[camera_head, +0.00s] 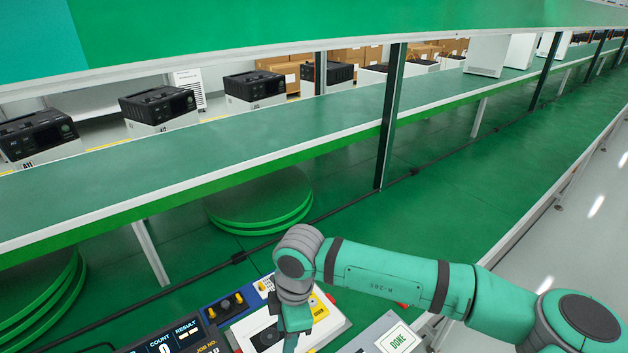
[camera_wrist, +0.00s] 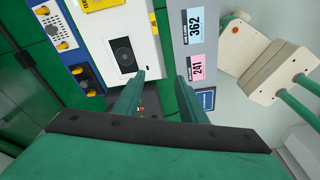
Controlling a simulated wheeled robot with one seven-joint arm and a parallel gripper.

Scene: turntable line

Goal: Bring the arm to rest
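My gripper (camera_wrist: 160,78) shows in the wrist view with its two green fingers apart and nothing between them. In the camera_head view my teal arm reaches in from the lower right, bent at the wrist. The gripper end points down over a white panel (camera_head: 331,328) with a black plate and yellow labels. The fingertips are cut off by the lower edge there. In the wrist view the panel (camera_wrist: 112,28) lies beyond the fingers. I cannot tell how far the fingers are above it.
A blue connector box (camera_head: 228,306) and a COUNT/RESULT display (camera_head: 165,346) stand left of the panel. A DONE card (camera_head: 397,340) lies right. A long green conveyor (camera_head: 250,130) crosses behind. The wrist view shows tags 362 (camera_wrist: 197,20) and 241, and a beige box (camera_wrist: 270,72).

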